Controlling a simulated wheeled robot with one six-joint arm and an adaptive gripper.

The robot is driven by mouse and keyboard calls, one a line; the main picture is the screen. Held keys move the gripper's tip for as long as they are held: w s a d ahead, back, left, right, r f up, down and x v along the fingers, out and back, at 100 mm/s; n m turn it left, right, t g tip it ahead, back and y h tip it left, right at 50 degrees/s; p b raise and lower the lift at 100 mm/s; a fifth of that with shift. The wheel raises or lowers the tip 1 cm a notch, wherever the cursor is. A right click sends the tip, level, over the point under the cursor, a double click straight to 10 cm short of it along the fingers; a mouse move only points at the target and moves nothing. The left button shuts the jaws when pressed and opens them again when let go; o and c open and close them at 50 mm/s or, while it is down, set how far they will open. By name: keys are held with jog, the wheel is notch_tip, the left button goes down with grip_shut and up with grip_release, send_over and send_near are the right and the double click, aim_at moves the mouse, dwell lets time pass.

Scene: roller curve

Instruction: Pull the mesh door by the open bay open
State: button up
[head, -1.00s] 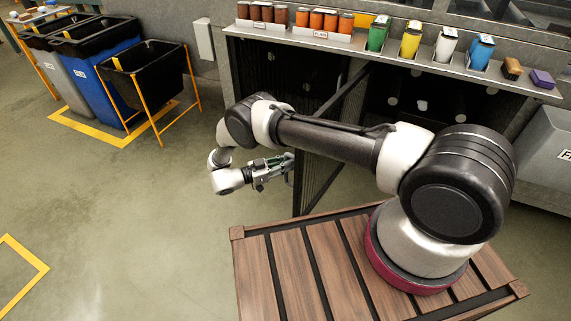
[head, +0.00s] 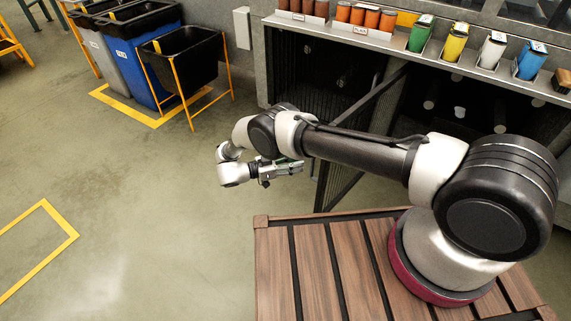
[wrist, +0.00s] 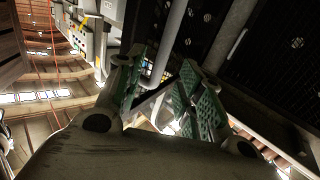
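The mesh door (head: 350,140) is a dark mesh panel in a dark frame, standing partly open and swung out from the front of the dark bay under the counter. My gripper (head: 300,168) is beside the door's free edge, on its left in the head view. In the wrist view the two green-padded fingers (wrist: 160,80) stand apart. A pale bar (wrist: 173,45) shows in the gap between them, with space at its sides. I cannot tell whether it touches a finger or is the door's handle.
The open bay (head: 445,100) is behind the door. Above it, the counter (head: 390,48) carries orange containers and coloured bins. A black bin in a yellow stand (head: 185,58) and a blue bin (head: 135,65) stand at upper left. Floor at left is clear.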

jog(key=shift+s+a, duration=0.25)
jog(key=shift+a, duration=0.9)
jog(key=shift+s+a, duration=0.2)
jog(key=shift+a, duration=0.9)
